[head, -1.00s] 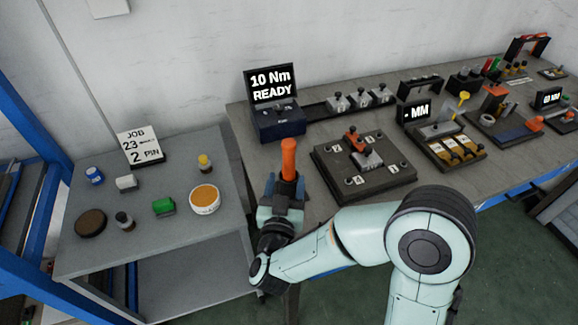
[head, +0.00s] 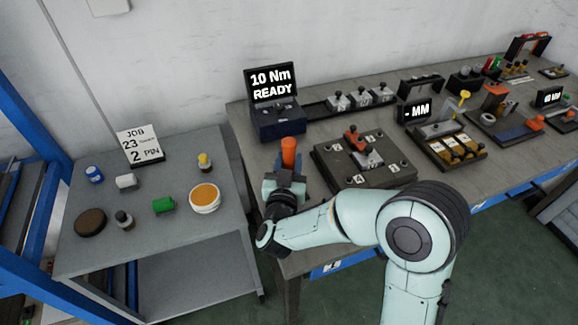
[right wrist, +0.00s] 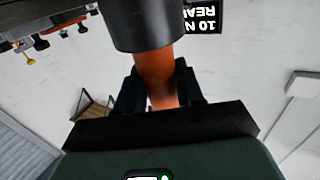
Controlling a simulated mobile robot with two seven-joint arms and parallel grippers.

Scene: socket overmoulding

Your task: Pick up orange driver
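The orange driver (head: 288,152) stands upright near the left end of the workbench, in front of the torque display. My right gripper (head: 285,181) is at the driver, with a finger on either side of it and the orange top rising above them. The fingers look spread around the handle; firm contact is not visible. The driver's lower part is hidden by the gripper. My left gripper is not in view.
The torque display box (head: 277,118) reads "10 Nm READY" just behind the driver. A dark fixture plate (head: 330,172) with an orange clamp lies to the right. A grey side table (head: 150,235) with several small items is to the left.

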